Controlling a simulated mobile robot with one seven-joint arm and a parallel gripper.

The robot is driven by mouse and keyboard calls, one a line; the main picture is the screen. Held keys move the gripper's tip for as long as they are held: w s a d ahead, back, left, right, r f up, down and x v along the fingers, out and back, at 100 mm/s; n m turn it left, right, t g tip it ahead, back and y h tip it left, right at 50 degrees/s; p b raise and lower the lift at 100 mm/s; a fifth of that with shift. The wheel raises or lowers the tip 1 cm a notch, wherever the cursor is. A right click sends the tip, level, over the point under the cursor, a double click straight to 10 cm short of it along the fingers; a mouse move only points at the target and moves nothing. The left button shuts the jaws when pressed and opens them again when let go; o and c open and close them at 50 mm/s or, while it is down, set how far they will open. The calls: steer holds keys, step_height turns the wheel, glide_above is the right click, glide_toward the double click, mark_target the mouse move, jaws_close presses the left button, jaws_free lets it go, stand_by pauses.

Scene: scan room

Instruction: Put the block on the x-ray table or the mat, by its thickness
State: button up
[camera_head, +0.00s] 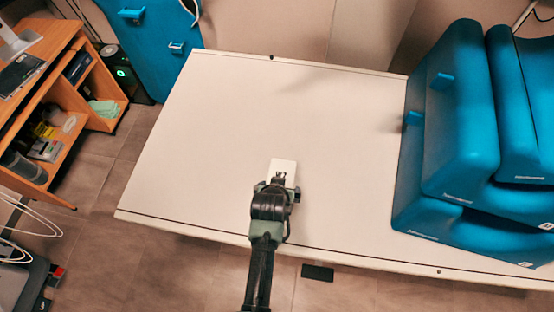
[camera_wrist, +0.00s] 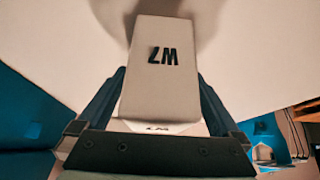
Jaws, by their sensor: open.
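The pale block (camera_head: 284,167) is on or just above the white x-ray table (camera_head: 220,120), near its middle. In the wrist view the block (camera_wrist: 160,75) bears dark characters on its near face. My gripper (camera_head: 277,183) is over the near end of the block. Its two fingers stand on either side of the block in the wrist view, open. I cannot tell whether a finger touches the block. The block's thickness is hard to judge here. I cannot identify a mat with certainty.
Large blue padded cushions (camera_head: 455,120) are stacked on the right end of the table. A wooden desk (camera_head: 50,50) with shelves stands at the left, and a blue cabinet (camera_head: 155,45) behind. A small dark rectangle (camera_head: 317,272) shows below the table's front edge. The table's left half is clear.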

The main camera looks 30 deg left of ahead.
steer(key=v, duration=1)
steer(key=shift+s+r, duration=0.15)
steer(key=shift+r, duration=0.2)
steer(key=shift+d, duration=0.1)
